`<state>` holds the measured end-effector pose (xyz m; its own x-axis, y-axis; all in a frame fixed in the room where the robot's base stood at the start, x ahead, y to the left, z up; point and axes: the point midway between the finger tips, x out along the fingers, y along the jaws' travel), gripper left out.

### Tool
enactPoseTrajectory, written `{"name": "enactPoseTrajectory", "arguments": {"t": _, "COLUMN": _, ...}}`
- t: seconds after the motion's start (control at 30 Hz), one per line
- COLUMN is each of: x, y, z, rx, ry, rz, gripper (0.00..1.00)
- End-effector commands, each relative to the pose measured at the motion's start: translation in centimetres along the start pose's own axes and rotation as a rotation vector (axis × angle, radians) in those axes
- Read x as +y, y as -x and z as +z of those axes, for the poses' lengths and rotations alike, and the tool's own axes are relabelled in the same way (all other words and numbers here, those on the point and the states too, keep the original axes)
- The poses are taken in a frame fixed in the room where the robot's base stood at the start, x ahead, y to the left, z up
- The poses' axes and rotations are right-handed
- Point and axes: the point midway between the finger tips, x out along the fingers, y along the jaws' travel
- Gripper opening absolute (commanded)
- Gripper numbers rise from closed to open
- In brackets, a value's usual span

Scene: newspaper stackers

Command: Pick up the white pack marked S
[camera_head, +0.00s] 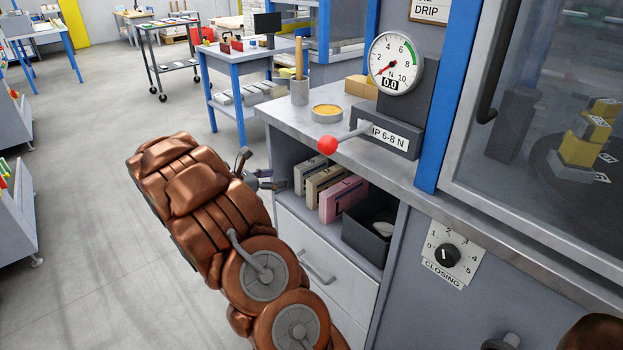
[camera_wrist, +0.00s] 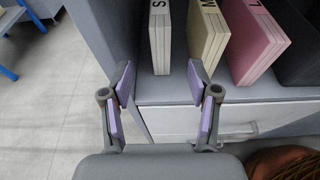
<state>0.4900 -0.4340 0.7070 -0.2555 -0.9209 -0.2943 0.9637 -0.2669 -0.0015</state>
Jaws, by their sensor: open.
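The white pack marked S (camera_wrist: 160,42) stands upright on a shelf, leftmost of three packs, its letter at the top in the wrist view. In the head view the white pack (camera_head: 306,170) is partly seen at the left of the shelf opening. My gripper (camera_wrist: 162,78) is open and empty, one finger to each side of the S pack's lower end in the wrist view. I cannot tell how far the fingertips are from it. In the head view my gripper (camera_head: 265,181) is at the shelf's left front edge.
A cream pack marked M (camera_wrist: 207,38) and a pink pack marked L (camera_wrist: 254,45) stand to the right of S, with a gap between S and M. A dark bin (camera_head: 370,230) is right of them. The shelf's left wall and the drawer (camera_head: 320,262) below bound the space.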

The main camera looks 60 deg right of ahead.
Motion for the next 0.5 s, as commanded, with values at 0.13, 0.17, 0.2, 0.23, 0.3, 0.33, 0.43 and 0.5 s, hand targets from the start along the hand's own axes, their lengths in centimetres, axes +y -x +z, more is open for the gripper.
{"name": "enactPoseTrajectory", "arguments": {"t": 0.13, "x": -0.1, "y": -2.8, "z": 0.7, "rx": 0.001, "ry": -0.002, "rz": -0.003, "gripper": 0.6}}
{"name": "enactPoseTrajectory", "arguments": {"t": 0.17, "x": -0.1, "y": -3.2, "z": 0.8, "rx": 0.003, "ry": -0.002, "rz": -0.003, "gripper": 0.6}}
{"name": "enactPoseTrajectory", "arguments": {"t": 0.2, "x": -0.1, "y": -3.9, "z": 1.0, "rx": 0.003, "ry": -0.002, "rz": -0.003, "gripper": 0.6}}
{"name": "enactPoseTrajectory", "arguments": {"t": 0.23, "x": -0.1, "y": -4.5, "z": 1.2, "rx": 0.003, "ry": -0.003, "rz": -0.003, "gripper": 0.6}}
{"name": "enactPoseTrajectory", "arguments": {"t": 0.3, "x": -0.1, "y": -5.6, "z": 1.5, "rx": 0.002, "ry": -0.003, "rz": -0.003, "gripper": 0.6}}
{"name": "enactPoseTrajectory", "arguments": {"t": 0.33, "x": -0.1, "y": -6.1, "z": 1.7, "rx": 0.002, "ry": -0.003, "rz": -0.003, "gripper": 0.6}}
{"name": "enactPoseTrajectory", "arguments": {"t": 0.43, "x": -0.2, "y": -7.6, "z": 2.2, "rx": 0.001, "ry": -0.002, "rz": -0.004, "gripper": 0.6}}
{"name": "enactPoseTrajectory", "arguments": {"t": 0.5, "x": -0.1, "y": -8.4, "z": 2.5, "rx": 0.001, "ry": -0.003, "rz": -0.003, "gripper": 0.6}}
